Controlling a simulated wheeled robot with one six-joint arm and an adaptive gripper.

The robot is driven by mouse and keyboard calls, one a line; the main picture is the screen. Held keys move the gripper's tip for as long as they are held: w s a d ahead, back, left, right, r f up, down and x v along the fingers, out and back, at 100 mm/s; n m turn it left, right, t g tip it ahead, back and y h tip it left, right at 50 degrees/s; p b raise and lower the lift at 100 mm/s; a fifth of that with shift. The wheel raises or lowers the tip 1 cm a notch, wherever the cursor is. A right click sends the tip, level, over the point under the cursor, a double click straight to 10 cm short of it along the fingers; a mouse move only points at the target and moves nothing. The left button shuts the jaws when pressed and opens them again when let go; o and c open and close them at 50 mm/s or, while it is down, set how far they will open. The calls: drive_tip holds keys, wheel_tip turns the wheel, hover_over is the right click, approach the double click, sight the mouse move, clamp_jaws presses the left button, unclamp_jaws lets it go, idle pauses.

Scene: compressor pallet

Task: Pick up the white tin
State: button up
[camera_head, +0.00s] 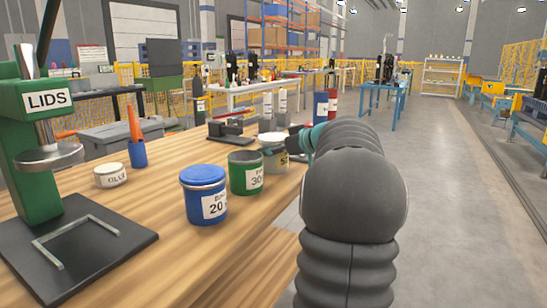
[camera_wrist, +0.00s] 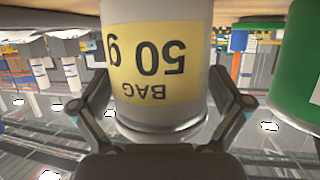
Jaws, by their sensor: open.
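The white tin (camera_head: 274,141) stands upright on the wooden bench, at the far end of a row of tins, partly hidden by my gripper (camera_head: 275,149). In the wrist view the white tin (camera_wrist: 150,112) fills the middle, upside down in the picture, with a yellow label reading "BAG 50 g". The fingers of my gripper (camera_wrist: 162,92) are open, one on each side of the tin. I cannot tell whether they touch it.
A green tin (camera_head: 245,173) stands close by the white tin; it also shows in the wrist view (camera_wrist: 296,75). A blue tin (camera_head: 204,194) is nearer. A small pale tin (camera_head: 110,175), a blue cup (camera_head: 138,153) and a green press (camera_head: 38,150) stand left.

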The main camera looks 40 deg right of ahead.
sight(267, 134)
drive_tip(key=c, duration=1)
drive_tip(key=shift+o, duration=0.2)
drive_tip(key=shift+r, duration=0.1)
drive_tip(key=shift+r, duration=0.9)
drive_tip(key=shift+d+r, duration=0.15)
drive_tip(key=shift+r, duration=0.5)
drive_tip(key=shift+d+r, duration=0.15)
drive_tip(key=shift+r, duration=0.45)
drive_tip(key=d+r+p, duration=0.1)
drive_tip(key=d+r, duration=0.2)
drive_tip(key=d, duration=0.2)
drive_tip(key=w+d+r+p, duration=0.1)
drive_tip(key=d+r, duration=0.2)
drive_tip(key=d, duration=0.3)
drive_tip(key=shift+w+r, duration=0.15)
drive_tip(key=shift+r, duration=0.1)
